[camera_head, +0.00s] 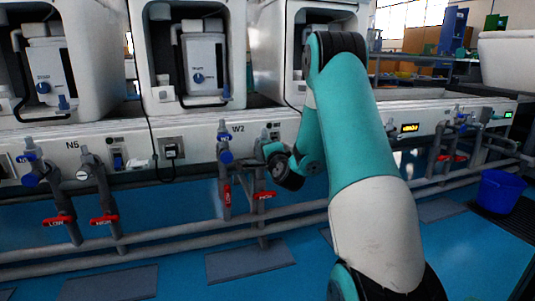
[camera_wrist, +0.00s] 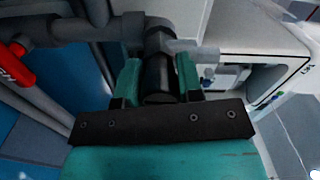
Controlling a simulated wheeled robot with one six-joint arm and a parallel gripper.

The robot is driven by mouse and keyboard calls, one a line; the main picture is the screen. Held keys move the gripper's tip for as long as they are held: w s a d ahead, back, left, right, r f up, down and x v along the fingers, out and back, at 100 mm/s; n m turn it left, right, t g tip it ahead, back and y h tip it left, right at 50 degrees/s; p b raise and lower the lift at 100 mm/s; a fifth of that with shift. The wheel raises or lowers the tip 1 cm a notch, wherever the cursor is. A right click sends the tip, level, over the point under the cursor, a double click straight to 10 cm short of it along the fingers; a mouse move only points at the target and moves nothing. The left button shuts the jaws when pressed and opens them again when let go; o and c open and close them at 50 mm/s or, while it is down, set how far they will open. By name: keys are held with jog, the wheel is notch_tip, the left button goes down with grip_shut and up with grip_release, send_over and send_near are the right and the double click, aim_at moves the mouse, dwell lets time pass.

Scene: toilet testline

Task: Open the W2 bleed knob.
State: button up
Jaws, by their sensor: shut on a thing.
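The W2 label (camera_head: 238,128) is on the white bench front, above a pair of grey pipes. The left pipe carries a blue knob (camera_head: 225,156). My gripper (camera_wrist: 158,80) is at the upper end of the right pipe in the head view, partly hidden by my own wrist. In the wrist view its two teal fingers are shut on a dark round knob (camera_wrist: 157,76), one finger on each side. The knob sits at the end of a grey pipe fitting (camera_wrist: 158,38). Its turned angle cannot be told.
Red-handled valves (camera_head: 265,195) are below on the W2 pipes, and one red handle (camera_wrist: 15,64) is left in the wrist view. N5 pipes (camera_head: 95,185) stand at left. A horizontal grey pipe (camera_head: 180,235) runs low. A blue bucket (camera_head: 498,190) is at right.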

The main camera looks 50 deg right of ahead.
jog(key=shift+f+n, duration=0.1)
jog(key=shift+n, duration=0.5)
jog(key=shift+a, duration=0.1)
jog(key=o, duration=0.9)
